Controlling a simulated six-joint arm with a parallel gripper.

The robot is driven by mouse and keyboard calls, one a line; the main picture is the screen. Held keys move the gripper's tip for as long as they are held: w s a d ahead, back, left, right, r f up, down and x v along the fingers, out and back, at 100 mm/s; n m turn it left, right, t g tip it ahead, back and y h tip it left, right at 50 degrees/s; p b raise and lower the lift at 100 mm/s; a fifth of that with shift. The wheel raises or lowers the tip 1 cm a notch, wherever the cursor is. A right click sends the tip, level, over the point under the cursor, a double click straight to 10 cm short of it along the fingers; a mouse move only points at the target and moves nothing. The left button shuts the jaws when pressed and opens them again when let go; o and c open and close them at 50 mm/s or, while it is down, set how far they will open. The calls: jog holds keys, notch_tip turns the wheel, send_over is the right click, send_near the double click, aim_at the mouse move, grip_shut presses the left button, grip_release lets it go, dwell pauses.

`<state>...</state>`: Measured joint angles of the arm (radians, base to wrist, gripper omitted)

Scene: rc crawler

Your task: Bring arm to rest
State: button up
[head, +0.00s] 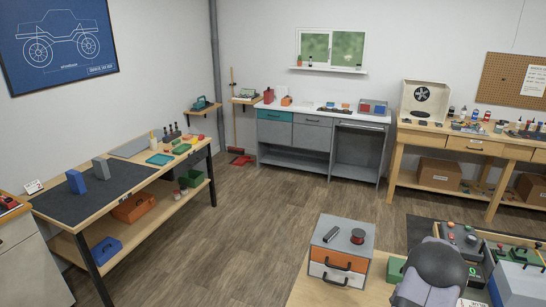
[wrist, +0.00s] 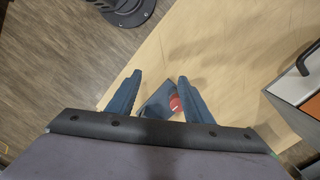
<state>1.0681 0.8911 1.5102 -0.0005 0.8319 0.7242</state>
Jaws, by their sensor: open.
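My gripper (wrist: 160,77) shows in the wrist view with its two dark blue fingers apart. It is above a light wooden tabletop (wrist: 215,45). A dark grey-blue flat piece (wrist: 158,101) and a small red round thing (wrist: 176,104) show between the fingers, partly hidden by them. I cannot tell whether the fingers touch either one. In the head view, a rounded grey part of my arm (head: 432,272) stands at the lower right; my fingertips do not show there.
A grey drawer cabinet (head: 322,245) with orange and white drawers stands near my arm; its handle side shows at the right of the wrist view (wrist: 298,85). A workbench (head: 100,205) is at left, a counter (head: 300,117) at back. Floor (head: 250,220) between is clear.

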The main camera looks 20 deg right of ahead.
jog(key=s+a+r+n+g+b, duration=0.15)
jog(key=a+n, duration=0.35)
jog(key=a, duration=0.5)
jog(key=s+a+r+n+p, duration=0.15)
jog(key=a+n, duration=0.35)
jog(key=a, duration=0.5)
jog(key=s+a+r+n+g+b, duration=0.1)
jog(key=s+a+r+n+b, duration=0.2)
jog(key=a, duration=0.7)
jog(key=w+a+r+n+t, duration=0.1)
jog(key=w+a+r+n, duration=0.1)
jog(key=w+a+n, duration=0.1)
jog(key=w+a+r+n+t, duration=0.2)
jog(key=a+n, duration=0.2)
jog(key=a, duration=0.3)
jog(key=shift+w+a+r+n+h, duration=0.2)
jog(key=shift+w+r+n+h, duration=0.1)
jog(key=shift+w+n+h, duration=0.1)
